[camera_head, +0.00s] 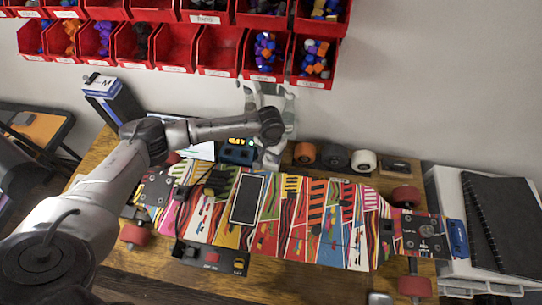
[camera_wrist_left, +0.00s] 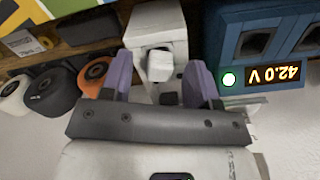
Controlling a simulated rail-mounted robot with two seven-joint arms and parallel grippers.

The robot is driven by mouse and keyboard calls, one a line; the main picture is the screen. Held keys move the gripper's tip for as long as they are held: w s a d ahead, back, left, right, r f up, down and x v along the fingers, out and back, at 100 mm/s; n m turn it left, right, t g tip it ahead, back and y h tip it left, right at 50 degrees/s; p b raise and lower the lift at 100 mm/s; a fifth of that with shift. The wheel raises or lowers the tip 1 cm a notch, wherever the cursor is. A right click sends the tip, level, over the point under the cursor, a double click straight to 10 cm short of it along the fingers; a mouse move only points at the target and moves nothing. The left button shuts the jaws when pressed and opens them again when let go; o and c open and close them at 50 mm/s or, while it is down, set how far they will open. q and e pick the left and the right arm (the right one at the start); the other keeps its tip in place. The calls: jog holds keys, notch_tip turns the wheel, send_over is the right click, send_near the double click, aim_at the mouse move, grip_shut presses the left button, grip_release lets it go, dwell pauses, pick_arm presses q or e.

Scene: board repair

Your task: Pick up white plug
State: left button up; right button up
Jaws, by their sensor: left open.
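A white plug (camera_wrist_left: 160,66) shows in the left wrist view, standing out from a white block (camera_wrist_left: 156,25). My left gripper (camera_wrist_left: 159,80) is open, with one purple finger on each side of the plug. Gaps show between the plug and both fingers, so it is not gripped. In the head view my left arm reaches over the back of the workbench. The plug cannot be made out clearly there. My right gripper is not in view.
A blue power unit (camera_wrist_left: 230,60) reading 42.0 V stands close beside the gripper. Orange (camera_wrist_left: 96,70), black and white wheels lie on its other side. A colourful skateboard (camera_head: 315,225) fills the bench's middle. Red bins (camera_head: 175,47) hang on the wall above.

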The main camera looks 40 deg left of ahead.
pick_arm(q)
jog(key=shift+f, duration=0.35)
grip_shut()
dwell(0.3)
